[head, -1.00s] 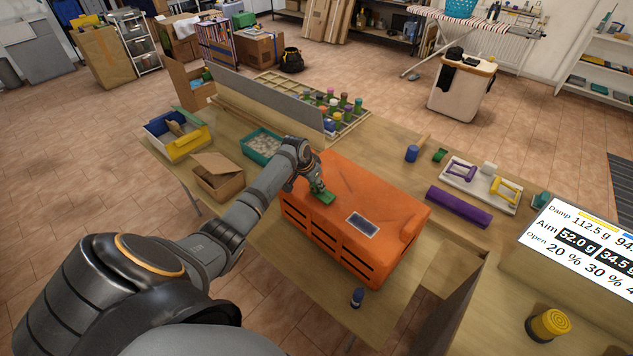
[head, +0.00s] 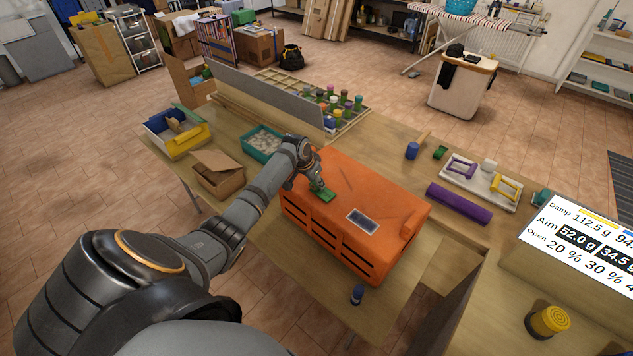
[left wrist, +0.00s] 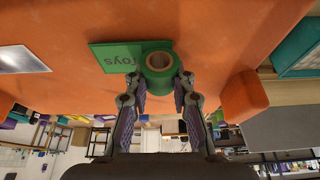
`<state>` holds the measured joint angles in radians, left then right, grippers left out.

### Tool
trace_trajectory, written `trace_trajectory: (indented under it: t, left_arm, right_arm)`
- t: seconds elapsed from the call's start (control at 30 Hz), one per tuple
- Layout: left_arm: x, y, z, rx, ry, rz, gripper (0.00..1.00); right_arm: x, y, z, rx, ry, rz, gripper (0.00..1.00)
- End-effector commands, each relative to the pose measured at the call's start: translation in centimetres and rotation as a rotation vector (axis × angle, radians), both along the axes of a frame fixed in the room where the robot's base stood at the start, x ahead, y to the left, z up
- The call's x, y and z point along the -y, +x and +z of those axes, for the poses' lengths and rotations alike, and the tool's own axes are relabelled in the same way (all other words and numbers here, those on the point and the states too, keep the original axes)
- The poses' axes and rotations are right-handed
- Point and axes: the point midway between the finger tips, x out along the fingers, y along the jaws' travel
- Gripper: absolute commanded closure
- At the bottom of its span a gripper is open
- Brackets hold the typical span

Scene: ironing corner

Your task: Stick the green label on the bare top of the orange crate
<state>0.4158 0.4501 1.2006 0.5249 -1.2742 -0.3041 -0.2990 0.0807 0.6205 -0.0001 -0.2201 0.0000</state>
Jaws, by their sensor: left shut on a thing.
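The orange crate (head: 375,195) stands on the table in the head view, with slots along its near side and a grey panel (head: 362,221) on its top. The green label (head: 324,194) is at the left part of that top. In the left wrist view the label (left wrist: 108,58) is a flat green piece with dark lettering that looks like "Toys", beside a round green grip (left wrist: 158,64) with a hole. My left gripper (head: 316,184) is shut on the label by this grip. The label looks flat against the orange surface; I cannot tell whether it touches. My right gripper is not in view.
A teal tray (head: 262,141) and an open cardboard box (head: 217,175) stand left of the crate. A grey divider (head: 268,98) runs behind.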

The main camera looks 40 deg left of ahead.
Motion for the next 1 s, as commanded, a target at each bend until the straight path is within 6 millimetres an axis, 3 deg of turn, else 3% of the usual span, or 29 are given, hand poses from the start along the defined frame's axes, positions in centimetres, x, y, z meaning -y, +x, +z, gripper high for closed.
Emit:
trace_trajectory:
  t: [0.03, 0.2, 0.57, 1.0]
  left_arm:
    - [0.0, 0.0, 0.0, 0.000, 0.000, 0.000, 0.72]
    - [0.0, 0.0, 0.0, 0.000, 0.000, 0.000, 0.50]
    - [-0.1, -0.2, 0.5, 0.001, 0.001, -0.001, 0.50]
    - [-0.6, -3.8, 9.2, 0.002, 0.005, -0.001, 0.50]
  right_arm:
    - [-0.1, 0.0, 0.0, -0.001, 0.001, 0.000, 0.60]
    - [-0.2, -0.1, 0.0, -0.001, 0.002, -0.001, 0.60]
    - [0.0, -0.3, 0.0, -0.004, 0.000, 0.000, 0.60]
    - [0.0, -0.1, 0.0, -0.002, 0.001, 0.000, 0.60]
